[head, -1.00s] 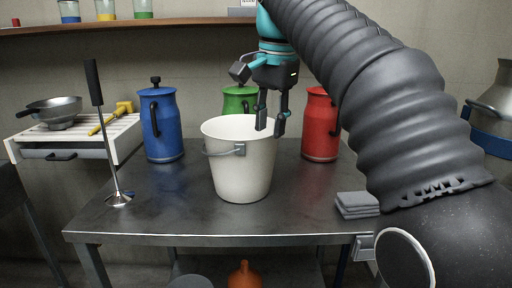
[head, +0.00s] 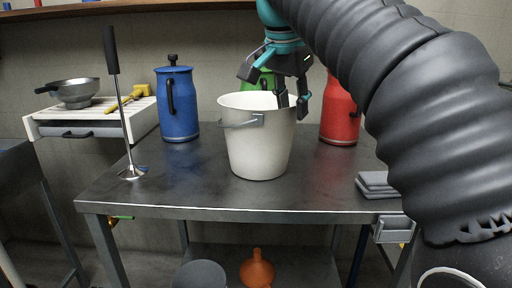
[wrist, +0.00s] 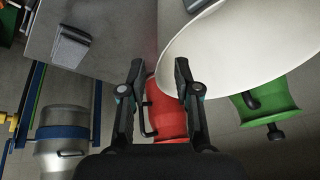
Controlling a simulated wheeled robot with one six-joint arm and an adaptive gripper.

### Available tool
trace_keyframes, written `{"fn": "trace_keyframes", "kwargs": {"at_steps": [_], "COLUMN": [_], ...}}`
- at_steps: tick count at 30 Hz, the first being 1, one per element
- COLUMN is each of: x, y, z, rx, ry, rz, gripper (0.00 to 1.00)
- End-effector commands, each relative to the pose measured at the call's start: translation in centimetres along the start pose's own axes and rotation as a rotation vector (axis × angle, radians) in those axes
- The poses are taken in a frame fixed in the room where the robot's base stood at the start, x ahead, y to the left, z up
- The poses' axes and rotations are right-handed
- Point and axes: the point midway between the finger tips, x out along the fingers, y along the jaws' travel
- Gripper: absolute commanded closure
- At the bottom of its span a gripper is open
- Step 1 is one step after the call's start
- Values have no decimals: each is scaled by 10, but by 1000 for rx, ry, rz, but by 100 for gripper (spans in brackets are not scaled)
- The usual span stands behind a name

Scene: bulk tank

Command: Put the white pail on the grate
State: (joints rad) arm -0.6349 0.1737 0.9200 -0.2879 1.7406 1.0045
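The white pail (head: 258,145) stands upright on the dark metal table, its grey handle folded down at the front left. My gripper (head: 293,108) is open over the pail's right rim, pointing down. In the wrist view the two fingertips (wrist: 160,75) are apart, and the pail's rim (wrist: 172,62) runs between them; contact cannot be told. A white slatted surface (head: 52,122), which may be the grate, is at the left. It carries a metal funnel-like pan (head: 76,95) and a yellow-handled brush (head: 126,98).
A blue can (head: 178,105), a green can (head: 258,80) and a red can (head: 339,115) stand behind the pail. A long-handled tool (head: 122,105) stands at the table's left. Grey folded cloths (head: 378,185) lie at the right. The front of the table (head: 210,195) is clear.

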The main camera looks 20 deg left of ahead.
Motion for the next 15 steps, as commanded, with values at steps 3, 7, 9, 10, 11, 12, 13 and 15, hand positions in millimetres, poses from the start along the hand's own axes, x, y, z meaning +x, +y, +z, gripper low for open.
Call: {"fn": "trace_keyframes", "kwargs": {"at_steps": [3,7,9,10,11,12,13,15], "x": [5,17,27,31,36,41,45,51], "y": [-1,-3,-5,-6,-8,-7,-7,-7], "z": [1,6,10,12,13,13,13,12], "rx": [0,-1,-2,-2,-2,0,0,0], "ry": [-1,-1,-2,-2,-1,-1,-1,0], "rz": [0,0,2,2,1,2,2,0], "gripper": [68,68,68,68,68,68,68,68]}}
